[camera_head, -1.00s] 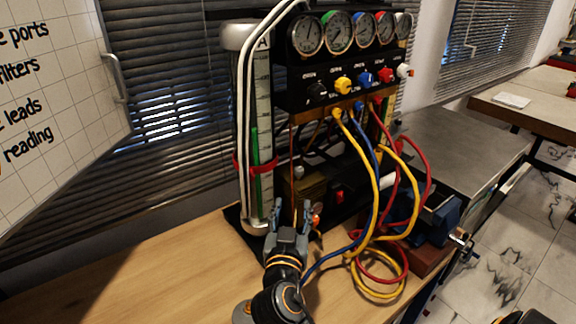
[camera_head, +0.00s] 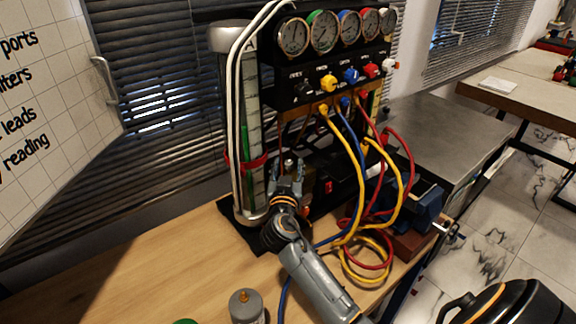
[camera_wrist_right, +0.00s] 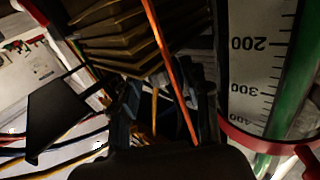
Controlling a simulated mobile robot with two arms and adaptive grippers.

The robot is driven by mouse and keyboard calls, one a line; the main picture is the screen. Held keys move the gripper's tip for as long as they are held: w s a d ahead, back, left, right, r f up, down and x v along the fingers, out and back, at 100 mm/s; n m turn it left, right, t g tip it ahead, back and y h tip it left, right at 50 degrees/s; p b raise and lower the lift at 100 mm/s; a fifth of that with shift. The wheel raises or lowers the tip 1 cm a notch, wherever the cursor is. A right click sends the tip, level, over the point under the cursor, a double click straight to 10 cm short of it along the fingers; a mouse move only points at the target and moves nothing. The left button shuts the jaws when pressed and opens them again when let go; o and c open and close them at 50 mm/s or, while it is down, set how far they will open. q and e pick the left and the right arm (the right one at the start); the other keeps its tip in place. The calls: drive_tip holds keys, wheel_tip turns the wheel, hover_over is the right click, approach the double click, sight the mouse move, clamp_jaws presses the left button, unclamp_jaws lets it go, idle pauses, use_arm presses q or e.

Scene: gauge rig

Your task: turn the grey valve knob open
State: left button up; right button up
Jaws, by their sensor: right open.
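The gauge rig (camera_head: 285,92) stands on the wooden table with a row of dials and coloured knobs on its black panel. My right gripper (camera_head: 287,170) is in front of the rig's lower part, right of the clear column, fingers pointing up and inward. In the right wrist view the gripper (camera_wrist_right: 165,100) is open below brass-coloured fins, with thin orange and yellow lines between or behind its fingers. A small greyish part (camera_wrist_right: 186,76) near the right finger may be the grey valve knob; shadow leaves this unclear. I cannot tell whether a finger touches it. My left gripper is out of view.
A clear scaled column (camera_head: 252,125) with a red clamp stands left of the gripper. Yellow, blue and red hoses (camera_head: 365,230) hang and coil at right. A grey canister (camera_head: 246,308) stands at the table's front. The wooden table (camera_head: 130,270) is clear at left.

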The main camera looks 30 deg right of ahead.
clamp_jaws()
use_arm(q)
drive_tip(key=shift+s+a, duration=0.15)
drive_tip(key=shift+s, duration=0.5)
